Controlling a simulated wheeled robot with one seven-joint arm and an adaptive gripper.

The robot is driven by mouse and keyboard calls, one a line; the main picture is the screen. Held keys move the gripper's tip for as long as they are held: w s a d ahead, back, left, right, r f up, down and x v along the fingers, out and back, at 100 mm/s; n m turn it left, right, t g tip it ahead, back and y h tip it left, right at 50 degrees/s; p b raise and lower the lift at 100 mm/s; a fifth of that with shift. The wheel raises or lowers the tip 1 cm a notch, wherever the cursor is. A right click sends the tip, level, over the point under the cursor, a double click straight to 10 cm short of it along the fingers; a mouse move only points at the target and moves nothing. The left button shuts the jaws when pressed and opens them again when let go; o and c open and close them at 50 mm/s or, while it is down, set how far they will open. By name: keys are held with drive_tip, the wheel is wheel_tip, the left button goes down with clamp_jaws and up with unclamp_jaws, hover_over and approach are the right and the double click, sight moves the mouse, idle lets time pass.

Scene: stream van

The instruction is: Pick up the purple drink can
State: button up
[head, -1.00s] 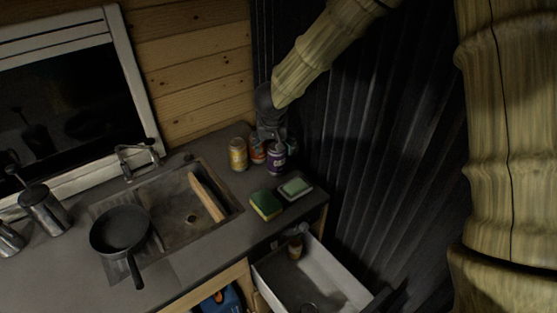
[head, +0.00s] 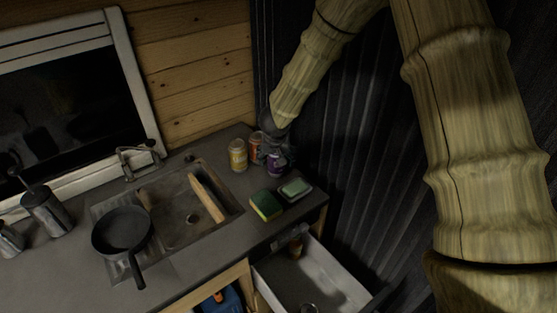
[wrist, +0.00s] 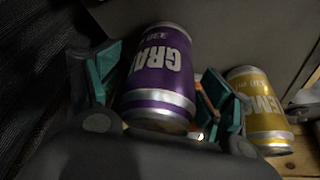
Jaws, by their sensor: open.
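The purple drink can (head: 274,165) stands on the counter near its back right corner, partly covered by my gripper in the head view. My gripper (head: 271,152) is lowered around it from above. In the wrist view the purple can (wrist: 159,75) sits between the two teal-padded fingers of my gripper (wrist: 163,90). The fingers are open, one on each side of the can. Whether either pad touches it I cannot tell.
A yellow can (head: 238,155) stands to the left, also seen in the wrist view (wrist: 257,108). An orange can (head: 255,146) stands close beside my gripper. A sponge (head: 266,205) and a soap dish (head: 295,189) lie in front. The dark corrugated wall (head: 345,130) is close on the right.

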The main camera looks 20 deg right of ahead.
drive_tip(key=c, duration=1.3)
drive_tip(key=shift+c, duration=0.4)
drive_tip(key=shift+r, duration=0.15)
